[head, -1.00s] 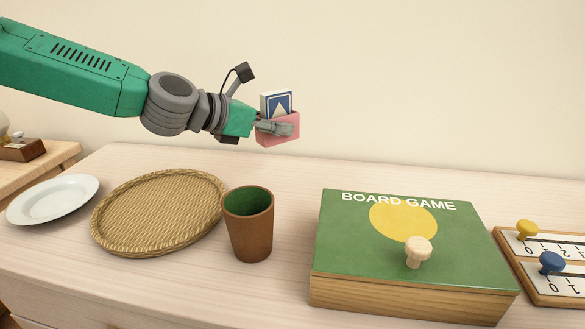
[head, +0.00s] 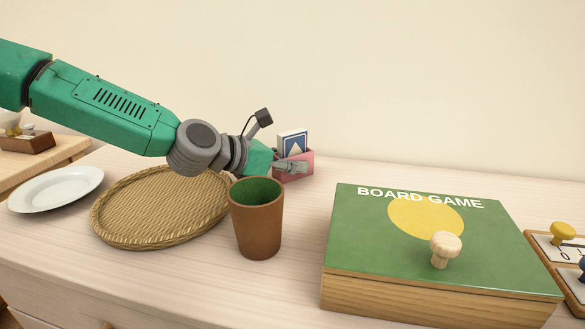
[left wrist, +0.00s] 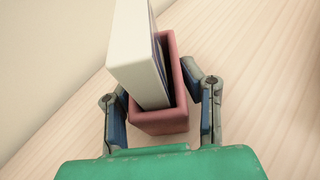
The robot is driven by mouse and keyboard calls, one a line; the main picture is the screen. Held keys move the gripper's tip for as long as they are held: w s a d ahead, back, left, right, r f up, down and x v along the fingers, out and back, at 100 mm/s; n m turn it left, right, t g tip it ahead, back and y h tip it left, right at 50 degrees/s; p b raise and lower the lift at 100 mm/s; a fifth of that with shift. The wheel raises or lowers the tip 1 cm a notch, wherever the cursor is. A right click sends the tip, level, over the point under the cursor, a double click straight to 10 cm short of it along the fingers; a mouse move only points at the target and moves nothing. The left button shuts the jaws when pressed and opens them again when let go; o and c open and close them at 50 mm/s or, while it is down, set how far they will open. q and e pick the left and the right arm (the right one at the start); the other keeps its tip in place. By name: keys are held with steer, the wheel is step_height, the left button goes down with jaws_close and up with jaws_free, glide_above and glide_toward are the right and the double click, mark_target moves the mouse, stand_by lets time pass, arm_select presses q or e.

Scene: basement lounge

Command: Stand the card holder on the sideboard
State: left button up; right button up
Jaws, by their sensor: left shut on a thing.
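The pink card holder (head: 305,160) is upright at the back of the sideboard (head: 300,225), with a blue-and-white card pack (head: 292,143) standing in it. In the left wrist view, the holder (left wrist: 160,122) sits between two fingers and the white pack (left wrist: 137,55) rises out of it. My left gripper (head: 290,167) is shut on the holder. The holder is at or just above the sideboard top; I cannot tell if its base touches. My right gripper is not in view.
A brown cup (head: 257,225) stands in front of my left gripper. A woven tray (head: 150,210) and white plate (head: 55,188) lie left. A board game box (head: 400,270) with a pale peg (head: 445,247) is right. Bare wood lies between cup and box.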

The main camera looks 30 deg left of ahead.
arm_select(q)
steer(key=o, duration=1.1)
steer(key=shift+o, duration=0.2)
steer(key=shift+r, duration=0.1)
steer(key=shift+s+a+r+p, duration=0.15)
steer(key=shift+s+a+p, duration=0.05)
steer(key=shift+s+p, duration=0.1)
steer(key=p+v, duration=0.4)
steer(key=v, duration=0.5)
steer(key=shift+s+a+r, duration=0.1)
steer(key=shift+r, duration=0.15)
steer(key=shift+s+a+r+p, duration=0.1)
steer(key=shift+s+a+p, duration=0.1)
steer(key=shift+s+p, duration=0.2)
steer(key=shift+s+a+r+p, duration=0.15)
steer(key=shift+s+p, duration=0.15)
steer(key=shift+s, duration=0.15)
steer(key=shift+f, duration=0.1)
